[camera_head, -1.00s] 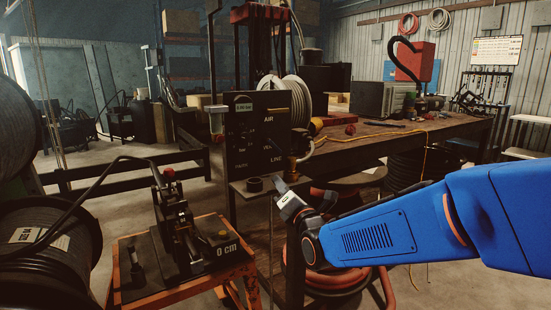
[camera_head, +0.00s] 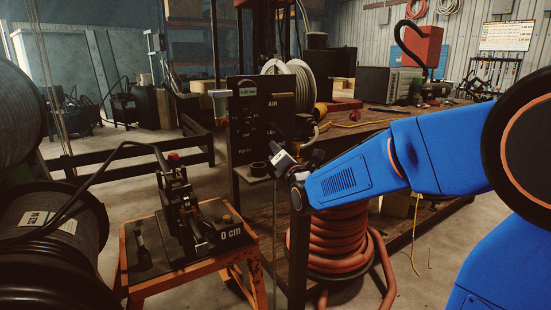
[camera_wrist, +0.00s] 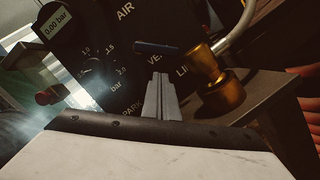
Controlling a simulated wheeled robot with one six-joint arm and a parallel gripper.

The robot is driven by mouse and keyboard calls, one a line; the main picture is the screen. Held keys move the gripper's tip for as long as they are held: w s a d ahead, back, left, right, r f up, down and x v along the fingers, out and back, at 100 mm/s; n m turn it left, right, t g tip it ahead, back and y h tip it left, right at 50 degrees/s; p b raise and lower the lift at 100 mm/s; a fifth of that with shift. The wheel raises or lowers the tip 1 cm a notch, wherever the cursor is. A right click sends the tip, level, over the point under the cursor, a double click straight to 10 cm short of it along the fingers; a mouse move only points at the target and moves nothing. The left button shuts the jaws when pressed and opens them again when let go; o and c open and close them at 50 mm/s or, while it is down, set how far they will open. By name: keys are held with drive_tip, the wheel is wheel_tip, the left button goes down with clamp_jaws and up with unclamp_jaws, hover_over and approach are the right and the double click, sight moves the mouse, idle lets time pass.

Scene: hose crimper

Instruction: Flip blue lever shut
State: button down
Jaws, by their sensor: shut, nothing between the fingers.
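A black control panel (camera_head: 245,140) stands at the left end of the workbench, with AIR lettering and a gauge reading 0.00 bar. In the wrist view, a dark blue lever (camera_wrist: 157,48) lies nearly level across the panel (camera_wrist: 110,55), over the VE lettering. A brass fitting (camera_wrist: 207,75) is just right of it. My gripper (camera_wrist: 159,77) is shut and empty, its fingertips just below the lever in the picture; I cannot tell whether they touch it. In the head view my gripper (camera_head: 281,160) is at the panel's lower right, and the lever cannot be made out.
A small shelf (camera_head: 256,175) with a black ring juts out below the panel. An orange stand (camera_head: 157,285) with a crimping press (camera_head: 180,205) is at front left, beside large cable reels (camera_head: 50,225). Coiled red hose (camera_head: 335,250) lies under the bench.

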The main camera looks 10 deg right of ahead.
drive_tip(key=shift+w+d+r, duration=0.3)
drive_tip(key=shift+d+r, duration=0.45)
drive_tip(key=shift+w+d, duration=0.1)
drive_tip(key=shift+d, duration=0.2)
